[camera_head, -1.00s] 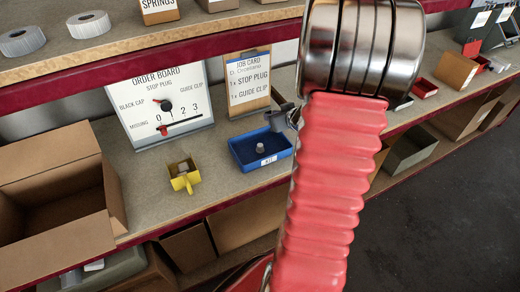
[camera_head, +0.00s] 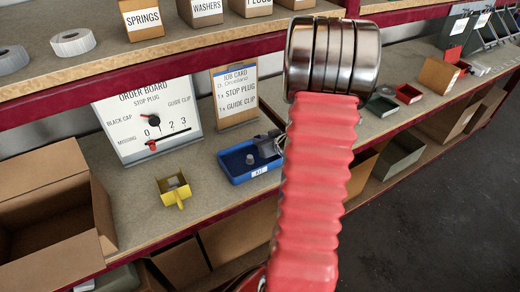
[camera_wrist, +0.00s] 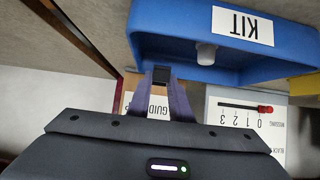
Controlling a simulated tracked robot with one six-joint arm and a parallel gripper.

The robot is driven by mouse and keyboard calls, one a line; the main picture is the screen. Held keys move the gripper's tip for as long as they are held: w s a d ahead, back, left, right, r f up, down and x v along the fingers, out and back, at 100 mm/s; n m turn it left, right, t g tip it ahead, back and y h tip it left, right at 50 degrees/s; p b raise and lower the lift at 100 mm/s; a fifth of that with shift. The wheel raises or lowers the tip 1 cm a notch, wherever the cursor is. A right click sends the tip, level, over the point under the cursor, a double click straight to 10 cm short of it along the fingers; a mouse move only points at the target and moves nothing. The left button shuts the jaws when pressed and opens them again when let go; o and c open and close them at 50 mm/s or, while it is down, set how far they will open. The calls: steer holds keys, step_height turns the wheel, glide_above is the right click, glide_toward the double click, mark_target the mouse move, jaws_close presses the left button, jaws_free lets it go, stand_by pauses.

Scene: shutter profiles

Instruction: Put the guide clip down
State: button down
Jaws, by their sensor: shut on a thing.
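The blue kit tray (camera_head: 238,178) stands on the bench, with a "KIT" label on its front; it also shows in the wrist view (camera_wrist: 290,62). A small pale grey plug (camera_head: 250,158) stands inside it, and it shows in the wrist view too (camera_wrist: 206,53). My gripper (camera_head: 268,146) is at the right part of the tray, partly hidden by my red arm sleeve. In the wrist view its fingers (camera_wrist: 161,82) are shut on a small dark piece, the guide clip (camera_wrist: 161,74). The clip is close to the tray wall; I cannot tell whether it touches.
A yellow holder (camera_head: 172,194) with a grey piece stands left of the tray. The order board (camera_head: 140,110) and job card (camera_head: 234,95) stand behind. An open cardboard box (camera_head: 50,225) is at the left. Small green and red trays (camera_head: 407,94) lie at the right.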

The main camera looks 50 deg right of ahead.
steer(key=shift+f, duration=1.85)
steer(key=shift+f, duration=0.1)
steer(key=c, duration=1.9)
jaws_free()
steer(key=shift+o, duration=0.2)
steer(key=shift+s+a+r, duration=0.1)
steer(key=shift+s+r, duration=0.4)
steer(key=v, duration=1)
steer(key=shift+s+a+r, duration=0.2)
steer(key=shift+s, duration=0.1)
